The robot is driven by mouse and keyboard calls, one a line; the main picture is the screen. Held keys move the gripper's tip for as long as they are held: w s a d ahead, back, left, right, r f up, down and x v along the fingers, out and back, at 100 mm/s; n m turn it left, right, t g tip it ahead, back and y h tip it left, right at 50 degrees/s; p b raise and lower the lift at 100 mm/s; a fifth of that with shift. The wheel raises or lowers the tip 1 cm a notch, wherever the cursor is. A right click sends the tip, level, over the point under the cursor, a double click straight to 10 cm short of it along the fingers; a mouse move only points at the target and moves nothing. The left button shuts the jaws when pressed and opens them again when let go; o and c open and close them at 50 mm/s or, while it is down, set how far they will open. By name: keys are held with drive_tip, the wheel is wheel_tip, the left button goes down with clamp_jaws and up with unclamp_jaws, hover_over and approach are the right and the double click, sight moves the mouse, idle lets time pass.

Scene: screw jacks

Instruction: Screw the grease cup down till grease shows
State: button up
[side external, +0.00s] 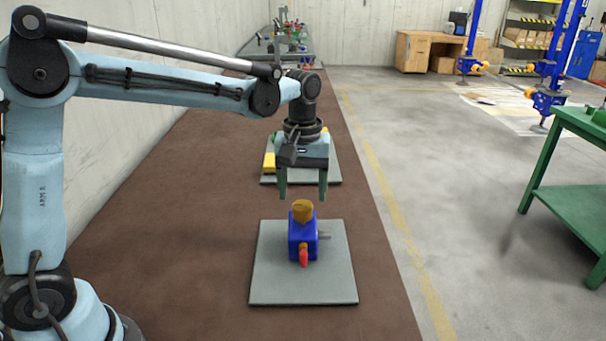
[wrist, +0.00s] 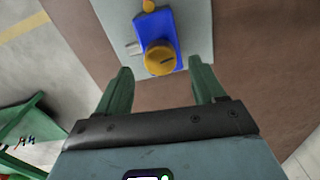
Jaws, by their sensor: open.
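The grease cup (side external: 302,210) is a brass-coloured round cap on top of a blue block (side external: 297,240). The block stands on a grey plate (side external: 270,285), with a red-tipped part (side external: 303,258) at its front and a grey stub (side external: 324,235) at its right. My gripper (side external: 303,198) points down with its two green fingers apart and empty. In the side view the fingertips appear just above the cup. In the wrist view the cup (wrist: 160,58) lies beyond my open fingers (wrist: 163,72), apart from them. No grease can be made out.
A second grey plate (side external: 325,172) with a yellow block (side external: 269,163) lies behind my gripper. A green bench (side external: 575,185) stands at the right. A wall runs along the left. The brown strip (side external: 200,260) around the front plate is clear.

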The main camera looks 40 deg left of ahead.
sight(303, 210)
drive_tip(key=shift+f, duration=1.45)
drive_tip(key=c, duration=1.1)
drive_tip(key=shift+o, duration=0.2)
drive_tip(key=shift+m, duration=0.3)
drive_tip(key=m, duration=0.6)
drive_tip(key=shift+m, duration=0.3)
drive_tip(key=m, duration=0.6)
drive_tip(key=shift+m, duration=0.4)
